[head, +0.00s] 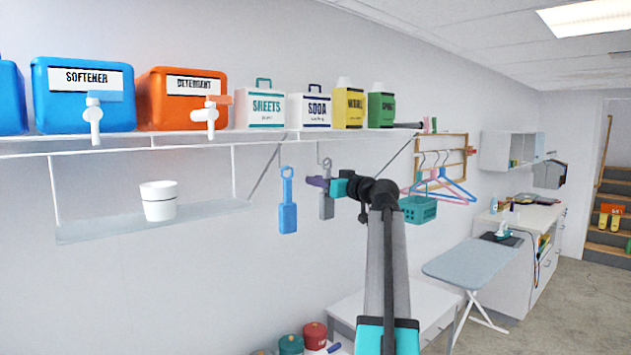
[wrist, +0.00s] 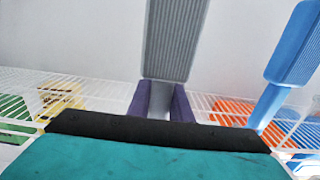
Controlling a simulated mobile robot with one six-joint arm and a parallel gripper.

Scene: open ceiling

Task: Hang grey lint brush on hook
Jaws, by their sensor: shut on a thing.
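The grey lint brush (head: 326,207) hangs upright, head down, below the wire shelf in the head view. Its broad ribbed head (wrist: 175,40) also shows in the wrist view. My gripper (head: 318,182) has purple fingers and is shut on the brush's handle; the fingers flank the handle in the wrist view (wrist: 162,102). The grey loop (head: 326,163) at the handle's top is just under the shelf's front edge. A thin hook seems to be at the loop, but I cannot tell whether the loop is around it or only beside it.
A blue lint brush (head: 288,217) hangs close to the left of the grey one. The wire shelf (head: 270,135) above holds bottles and dispensers. A white cup (head: 158,201) stands on a lower ledge. Hangers (head: 445,185) and a teal basket (head: 418,210) are to the right.

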